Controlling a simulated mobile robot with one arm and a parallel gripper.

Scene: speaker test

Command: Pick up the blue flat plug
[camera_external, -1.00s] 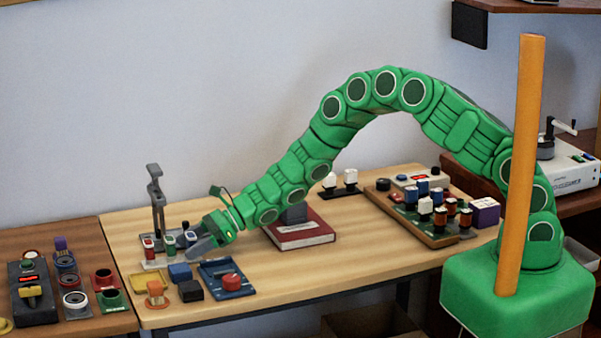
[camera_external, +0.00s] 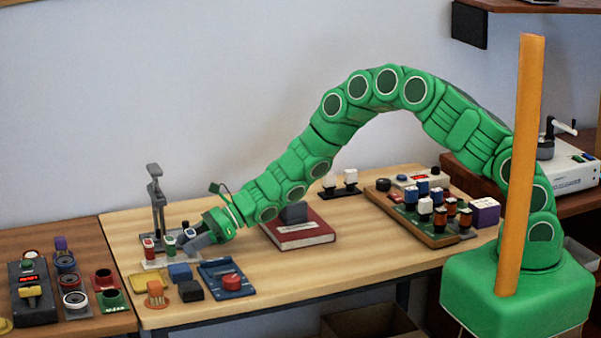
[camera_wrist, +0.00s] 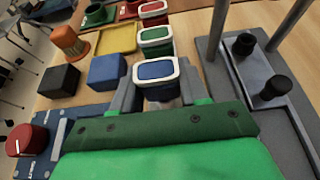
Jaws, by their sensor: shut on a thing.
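The blue flat plug (camera_wrist: 156,71) has a blue top with a white rim. It stands between the two fingers of my gripper (camera_wrist: 157,88) in the wrist view, and the fingers are shut on its sides. In the external view my gripper (camera_external: 193,240) is low at the right end of a short row of plugs, and the fingers partly cover the blue plug. A green plug (camera_wrist: 155,36) and a red plug (camera_wrist: 152,10) stand beyond it in the same row. I cannot tell whether the blue plug is clear of its holder.
A grey press-like stand (camera_external: 157,200) rises just behind the row. A blue block (camera_wrist: 107,70), a black block (camera_wrist: 59,79), an orange piece (camera_external: 156,295) and a blue panel with a red knob (camera_external: 231,282) are close by. A red book (camera_external: 300,234) lies under my arm.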

